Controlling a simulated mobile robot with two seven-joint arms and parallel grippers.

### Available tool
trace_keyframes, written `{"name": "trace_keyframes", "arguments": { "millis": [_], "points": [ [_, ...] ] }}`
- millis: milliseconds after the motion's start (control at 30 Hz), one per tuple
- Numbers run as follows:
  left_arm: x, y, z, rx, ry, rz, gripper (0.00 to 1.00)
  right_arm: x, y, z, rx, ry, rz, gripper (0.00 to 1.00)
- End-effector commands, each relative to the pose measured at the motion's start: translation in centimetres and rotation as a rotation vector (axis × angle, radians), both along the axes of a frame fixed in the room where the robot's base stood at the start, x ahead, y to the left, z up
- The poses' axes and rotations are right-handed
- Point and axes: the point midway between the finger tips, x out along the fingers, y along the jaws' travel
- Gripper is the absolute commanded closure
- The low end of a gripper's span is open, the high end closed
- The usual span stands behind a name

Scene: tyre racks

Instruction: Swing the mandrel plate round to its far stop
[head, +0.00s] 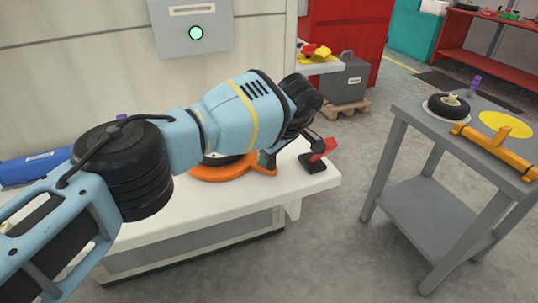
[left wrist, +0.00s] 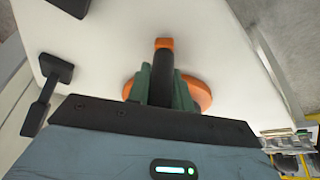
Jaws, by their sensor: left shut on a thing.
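The orange plate (head: 225,173), which I take to be the mandrel plate, lies on the white bench under my left arm. A dark part on top of it is mostly hidden by the arm. In the left wrist view the plate's round orange edge (left wrist: 203,93) shows beside the fingers. A dark bar with an orange end (left wrist: 163,43) runs between them. My left gripper (head: 266,160) points down at the plate's right end. Its green fingers (left wrist: 160,88) are closed about the dark bar. The far stop cannot be made out. My right gripper is out of view.
A red-handled black fitting (head: 314,162) stands on the bench just right of the gripper. A grey table (head: 408,103) at right carries a small tyre (head: 448,106), a yellow disc (head: 506,125) and an orange bar (head: 497,150). Floor between bench and table is clear.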

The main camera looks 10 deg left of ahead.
Motion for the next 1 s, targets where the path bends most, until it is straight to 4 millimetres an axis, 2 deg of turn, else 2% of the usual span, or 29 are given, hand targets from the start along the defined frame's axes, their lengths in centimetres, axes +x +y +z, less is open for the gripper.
{"name": "trace_keyframes", "arguments": {
  "millis": [200,233,367,400,733,1000],
  "points": [
    [0.0,-0.1,0.1,-0.001,-0.002,-0.002,1.00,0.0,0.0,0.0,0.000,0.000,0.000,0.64],
    [0.0,-0.1,0.1,-0.001,-0.002,-0.002,0.76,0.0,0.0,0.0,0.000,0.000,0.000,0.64],
    [0.0,-0.1,0.1,-0.001,-0.001,-0.002,0.59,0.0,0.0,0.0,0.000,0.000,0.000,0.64],
    [0.0,-0.1,0.1,-0.001,-0.001,-0.002,0.57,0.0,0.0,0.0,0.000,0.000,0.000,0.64],
    [-0.1,-0.2,0.5,-0.001,-0.002,-0.001,0.57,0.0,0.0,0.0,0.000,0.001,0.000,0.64],
    [-0.9,-1.5,4.2,-0.001,-0.003,-0.002,0.57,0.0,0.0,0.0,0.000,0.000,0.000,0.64]
  ]
}}
